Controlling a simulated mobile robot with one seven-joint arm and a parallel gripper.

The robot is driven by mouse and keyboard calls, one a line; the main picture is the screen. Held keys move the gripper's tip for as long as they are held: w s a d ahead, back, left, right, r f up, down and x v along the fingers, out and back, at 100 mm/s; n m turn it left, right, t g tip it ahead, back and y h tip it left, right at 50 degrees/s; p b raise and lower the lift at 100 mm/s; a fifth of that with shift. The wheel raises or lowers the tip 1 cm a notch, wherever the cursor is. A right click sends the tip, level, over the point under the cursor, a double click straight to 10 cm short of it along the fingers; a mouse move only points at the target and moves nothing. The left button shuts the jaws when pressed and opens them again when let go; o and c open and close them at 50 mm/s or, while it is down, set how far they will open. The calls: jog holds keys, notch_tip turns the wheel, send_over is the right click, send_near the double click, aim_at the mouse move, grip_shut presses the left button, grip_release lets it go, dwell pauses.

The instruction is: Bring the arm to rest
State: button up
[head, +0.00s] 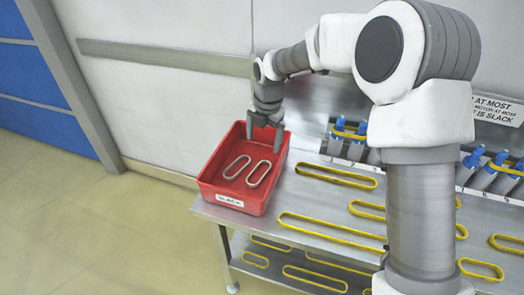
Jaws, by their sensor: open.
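My gripper (264,130) points down over the back part of the red bin (232,203) at the left end of the metal table. Its two fingers are apart with nothing seen between them. The fingertips are at or just inside the bin's back rim; their exact height is hard to tell. My arm is bent, reaching left from its column at the right. Two pale loops, a left loop (227,168) and a right loop (252,176), lie side by side on the bin's floor, in front of the gripper.
Several yellow outlined slots mark the metal table (310,200), including one right of the bin (337,177). Blue-topped bottle-like items (476,156) stand in a row at the back right. A sign (497,110) hangs behind. A lower shelf (285,262) shows below. The floor at left is clear.

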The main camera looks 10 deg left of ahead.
jog(key=s+d+r+m+t+h+p, duration=0.1)
jog(key=s+d+r+m, duration=0.6)
jog(key=d+r+m, duration=0.15)
jog(key=s+d+r+m+t, duration=0.1)
jog(key=s+d+r+m, duration=0.6)
jog(key=r, duration=0.3)
jog(key=s+d+m+t, duration=0.1)
jog(key=s+d+m, duration=0.4)
jog(key=s+m, duration=0.2)
jog(key=s+d+m+t+p, duration=0.1)
jog(key=s+d+m, duration=0.3)
jog(key=s+m, duration=0.3)
jog(key=shift+s+d+f+m, duration=0.2)
jog(key=shift+d+m, duration=0.15)
jog(key=shift+m, duration=0.9)
